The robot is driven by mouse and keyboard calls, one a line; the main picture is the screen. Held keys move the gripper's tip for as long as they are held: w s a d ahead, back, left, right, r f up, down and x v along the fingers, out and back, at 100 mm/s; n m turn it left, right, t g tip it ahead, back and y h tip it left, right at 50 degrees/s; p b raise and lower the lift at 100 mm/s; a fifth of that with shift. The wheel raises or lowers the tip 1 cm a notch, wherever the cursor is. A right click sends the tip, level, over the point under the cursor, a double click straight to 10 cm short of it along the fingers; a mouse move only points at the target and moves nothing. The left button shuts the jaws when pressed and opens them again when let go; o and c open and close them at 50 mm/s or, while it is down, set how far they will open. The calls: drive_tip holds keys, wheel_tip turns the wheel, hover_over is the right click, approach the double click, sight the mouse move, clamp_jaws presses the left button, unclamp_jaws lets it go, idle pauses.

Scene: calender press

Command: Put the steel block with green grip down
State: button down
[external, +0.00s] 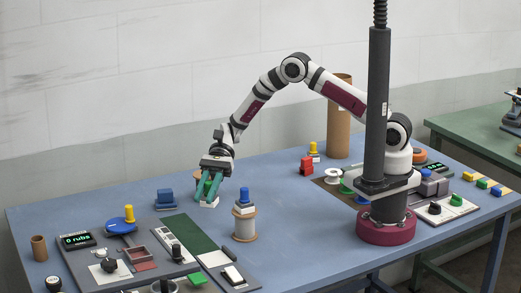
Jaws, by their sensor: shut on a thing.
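My gripper (208,188) points down above the blue table, left of the middle. Two green finger-like parts show at its end, with a small pale block (210,203) at their lower tips. My gripper is shut on this block, which I take to be the steel block with green grip. Its grip cannot be told apart from the green fingers at this size. Whether the block's underside touches anything below is hard to tell.
A dark green strip (187,234) lies below my gripper. A spool with a blue-knobbed weight (244,220) stands to the right. A blue block (166,199) sits to the left. A panel reading "0 rubs" (77,240) and a blue dish (121,226) are farther left.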

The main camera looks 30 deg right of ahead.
drive_tip(key=x, duration=0.5)
drive_tip(key=f+x, duration=0.1)
drive_tip(key=x, duration=0.2)
drive_tip(key=shift+w, duration=0.4)
drive_tip(key=shift+s+a+f, duration=0.1)
drive_tip(key=shift+a+f, duration=0.05)
drive_tip(key=shift+f, duration=0.95)
drive_tip(key=shift+s+a+f, duration=0.1)
drive_tip(key=shift+f, duration=0.95)
drive_tip(key=c, duration=0.7)
unclamp_jaws()
drive_tip(key=shift+f, duration=0.15)
